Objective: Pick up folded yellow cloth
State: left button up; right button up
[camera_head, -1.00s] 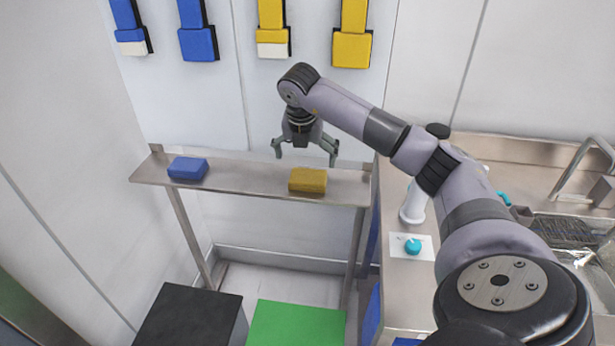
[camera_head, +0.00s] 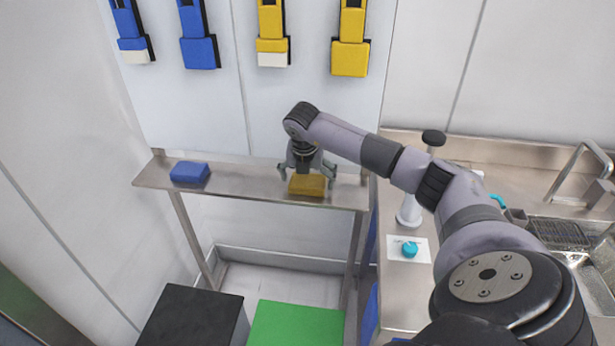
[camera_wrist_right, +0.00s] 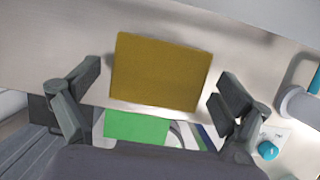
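The folded yellow cloth (camera_head: 307,186) lies on the narrow metal shelf (camera_head: 245,190), toward its right end. It also shows large in the right wrist view (camera_wrist_right: 160,72). My right gripper (camera_head: 307,176) is just above the cloth and points down. In the wrist view the fingers of my right gripper (camera_wrist_right: 160,92) are wide apart, one on each side of the cloth, with gaps between them and its edges. My left gripper is not in view.
A folded blue cloth (camera_head: 190,173) lies on the shelf's left part. Blue and yellow holders (camera_head: 199,53) hang on the wall behind. A counter with a sink (camera_head: 585,275), a white bottle (camera_head: 409,211) and a teal item (camera_head: 410,249) is at the right. Black (camera_head: 192,318) and green (camera_head: 296,325) boxes stand below.

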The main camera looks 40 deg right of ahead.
aim_at(308, 177)
jog(key=c, duration=0.4)
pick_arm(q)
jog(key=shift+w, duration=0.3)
pick_arm(e)
jog(key=c, duration=0.5)
jog(key=shift+o, duration=0.2)
jog(key=shift+r, duration=0.1)
jog(key=shift+r+b, duration=0.4)
jog(key=shift+r, duration=0.05)
notch_tip(308, 177, up, 2)
jog(key=shift+r+b, duration=0.25)
jog(key=shift+b, duration=0.45)
pick_arm(q)
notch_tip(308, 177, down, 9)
jog(key=b, duration=0.6)
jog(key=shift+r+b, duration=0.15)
jog(key=shift+b, duration=0.15)
pick_arm(e)
jog(key=s+a, duration=0.2)
jog(key=s, duration=1.6)
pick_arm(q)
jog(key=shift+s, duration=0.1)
